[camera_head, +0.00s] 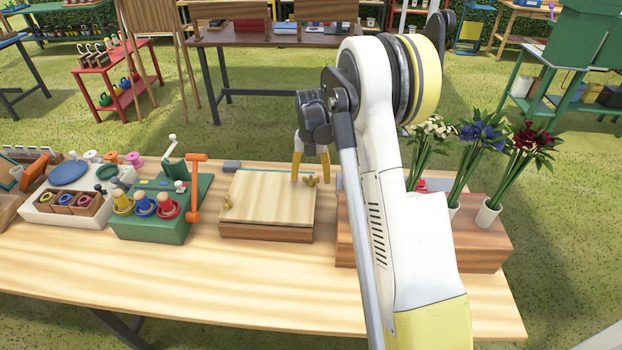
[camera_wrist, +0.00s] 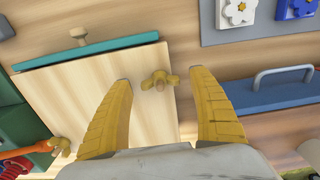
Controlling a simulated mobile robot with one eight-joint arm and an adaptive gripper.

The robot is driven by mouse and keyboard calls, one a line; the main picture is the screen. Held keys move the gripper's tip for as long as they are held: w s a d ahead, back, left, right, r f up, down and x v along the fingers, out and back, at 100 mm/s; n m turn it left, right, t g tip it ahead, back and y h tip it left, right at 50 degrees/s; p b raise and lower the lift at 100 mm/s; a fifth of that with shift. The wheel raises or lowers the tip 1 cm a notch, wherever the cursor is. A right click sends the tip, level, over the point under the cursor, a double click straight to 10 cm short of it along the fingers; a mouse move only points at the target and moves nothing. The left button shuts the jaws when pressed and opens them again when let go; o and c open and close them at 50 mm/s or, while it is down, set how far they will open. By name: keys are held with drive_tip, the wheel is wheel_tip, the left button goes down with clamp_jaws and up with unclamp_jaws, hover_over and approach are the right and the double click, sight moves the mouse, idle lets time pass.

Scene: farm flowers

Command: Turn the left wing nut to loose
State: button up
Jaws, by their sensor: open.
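A square wooden press (camera_head: 268,200) with a pale top board lies on the table. The left wing nut (camera_head: 228,202), brass coloured, sits at the board's left edge; the wrist view shows it at the lower left (camera_wrist: 60,146). The right wing nut (camera_head: 310,182) sits near the board's right edge. It also shows in the wrist view (camera_wrist: 159,81), between my fingertips. My gripper (camera_head: 311,174) is open over the right wing nut, its yellow fingers on either side. I cannot tell whether they touch it. The left wing nut is clear of the fingers.
Left of the press is a green box (camera_head: 160,215) with an orange lever (camera_head: 194,190) standing close to it. A wooden block with flower vases (camera_head: 487,213) is at the right. A blue handled piece (camera_wrist: 275,90) lies right of the press. The front table strip is bare.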

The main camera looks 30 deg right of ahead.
sight(310, 178)
wheel_tip(310, 178, up, 11)
drive_tip(key=shift+r, duration=0.2)
idle(0.4)
drive_tip(key=s+a+r+m+t, duration=0.3)
drive_tip(key=s+a+r+m, duration=0.75)
drive_tip(key=s+m, duration=0.3)
drive_tip(key=s+a+f+m+t, duration=0.1)
drive_tip(key=s+a+m+t, duration=0.1)
drive_tip(key=s+a+m, duration=0.2)
drive_tip(key=s+a+f+m+t, duration=0.2)
drive_tip(key=s+a+m, duration=0.1)
drive_tip(key=s+m, duration=0.6)
drive_tip(key=m, duration=0.3)
drive_tip(key=shift+s+a, duration=0.35)
drive_tip(key=shift+s, duration=0.05)
